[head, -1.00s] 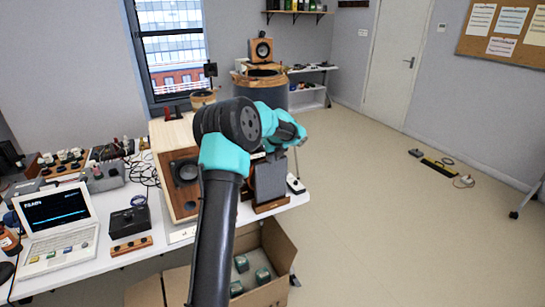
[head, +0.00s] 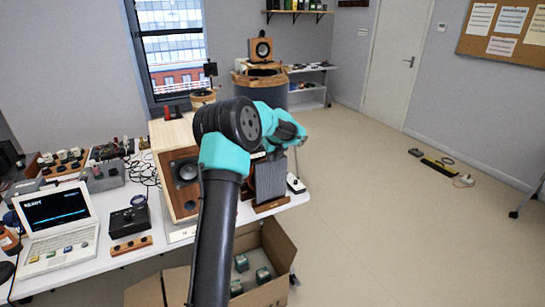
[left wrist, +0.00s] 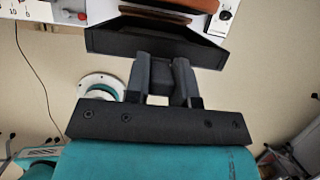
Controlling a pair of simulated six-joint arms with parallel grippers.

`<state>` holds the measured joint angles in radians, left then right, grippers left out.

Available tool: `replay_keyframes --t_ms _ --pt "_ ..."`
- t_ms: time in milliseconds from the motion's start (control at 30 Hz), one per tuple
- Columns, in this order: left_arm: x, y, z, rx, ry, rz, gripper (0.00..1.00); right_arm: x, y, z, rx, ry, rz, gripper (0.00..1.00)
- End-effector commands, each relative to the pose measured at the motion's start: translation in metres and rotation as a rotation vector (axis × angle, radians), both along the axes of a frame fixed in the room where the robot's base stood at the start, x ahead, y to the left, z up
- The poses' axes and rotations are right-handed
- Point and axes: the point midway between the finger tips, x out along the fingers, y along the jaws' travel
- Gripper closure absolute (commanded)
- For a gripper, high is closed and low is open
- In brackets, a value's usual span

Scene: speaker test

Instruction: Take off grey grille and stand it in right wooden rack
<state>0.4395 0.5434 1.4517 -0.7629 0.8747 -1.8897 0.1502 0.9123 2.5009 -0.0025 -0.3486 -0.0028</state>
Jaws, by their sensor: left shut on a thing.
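The grey grille (head: 270,178) stands roughly upright in the head view, just right of the wooden speaker (head: 164,177). Its lower edge is at the right wooden rack (head: 266,204), a brown base near the table's right end; I cannot tell whether it is fully seated. The speaker's front is bare, with its driver showing. My left gripper (head: 272,153) is at the grille's top, partly hidden by my own wrist. In the left wrist view, my left gripper (left wrist: 162,72) is shut on the edge of the dark grille (left wrist: 150,45). My right gripper is not in view.
A laptop (head: 56,222) and a black box (head: 129,217) stand on the white table (head: 90,271) at left. A small white device (head: 295,184) lies right of the rack. An open cardboard box (head: 278,250) sits below the table edge. The floor at right is mostly clear.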

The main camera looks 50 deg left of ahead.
Motion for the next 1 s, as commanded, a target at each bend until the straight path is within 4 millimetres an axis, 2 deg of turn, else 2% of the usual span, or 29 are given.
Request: replay_keyframes --t_ms 1000 --pt "0.0000 0.0002 -0.0091 0.001 0.001 0.000 1.00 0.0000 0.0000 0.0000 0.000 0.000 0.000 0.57"
